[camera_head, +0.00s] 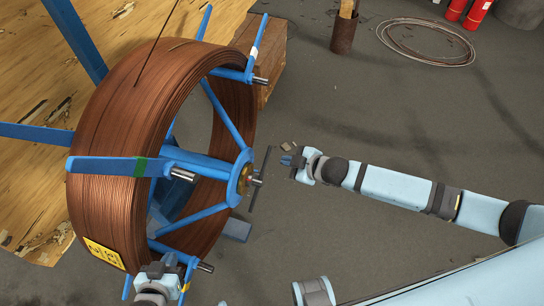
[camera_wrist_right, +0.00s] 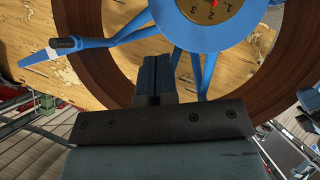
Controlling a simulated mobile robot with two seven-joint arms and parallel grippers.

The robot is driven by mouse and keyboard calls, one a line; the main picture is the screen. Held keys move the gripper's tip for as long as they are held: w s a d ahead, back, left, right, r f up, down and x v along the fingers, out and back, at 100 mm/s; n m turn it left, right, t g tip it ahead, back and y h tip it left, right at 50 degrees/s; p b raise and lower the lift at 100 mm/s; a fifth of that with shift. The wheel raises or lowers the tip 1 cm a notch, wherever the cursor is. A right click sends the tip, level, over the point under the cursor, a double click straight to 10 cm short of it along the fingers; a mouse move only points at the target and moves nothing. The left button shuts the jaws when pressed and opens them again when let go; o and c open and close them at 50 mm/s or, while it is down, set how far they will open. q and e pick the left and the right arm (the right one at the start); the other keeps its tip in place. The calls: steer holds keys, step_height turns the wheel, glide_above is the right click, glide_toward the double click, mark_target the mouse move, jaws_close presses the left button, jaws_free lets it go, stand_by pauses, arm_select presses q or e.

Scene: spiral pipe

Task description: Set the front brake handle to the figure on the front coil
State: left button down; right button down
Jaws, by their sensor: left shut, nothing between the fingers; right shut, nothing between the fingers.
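The front coil (camera_head: 130,100) is a large ring of copper-brown pipe on a blue spoked reel. A yellow label (camera_head: 103,253) with dark marks sits on its lower left; I cannot read the figure surely. The brake handle (camera_head: 262,180) is a thin dark bar at the blue hub (camera_head: 240,178). In the right wrist view the hub shows a brass dial (camera_wrist_right: 210,8) with figures, 2 and 3 among them, and a red mark. My right gripper (camera_head: 287,160) is shut and empty, just right of the handle, apart from it. My left gripper (camera_head: 152,275) is at the coil's lower edge, partly cut off.
Blue reel arms (camera_head: 115,166) with metal end pins stick out around the coil. A wooden board (camera_head: 30,60) stands behind, a wooden block (camera_head: 270,50) beside the coil. A loose wire coil (camera_head: 428,43) and red cylinders (camera_head: 477,12) lie far off. Grey floor at right is open.

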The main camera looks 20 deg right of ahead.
mark_target(268, 158)
steer(key=w+a+f, duration=0.3)
steer(key=w+f, duration=0.3)
steer(key=f, duration=0.1)
steer(key=shift+w+a+b, duration=0.25)
steer(key=shift+a+b, duration=0.05)
steer(key=shift+w+d+f+b, duration=0.2)
steer(key=shift+w+f+b, duration=0.25)
steer(key=shift+f, duration=0.2)
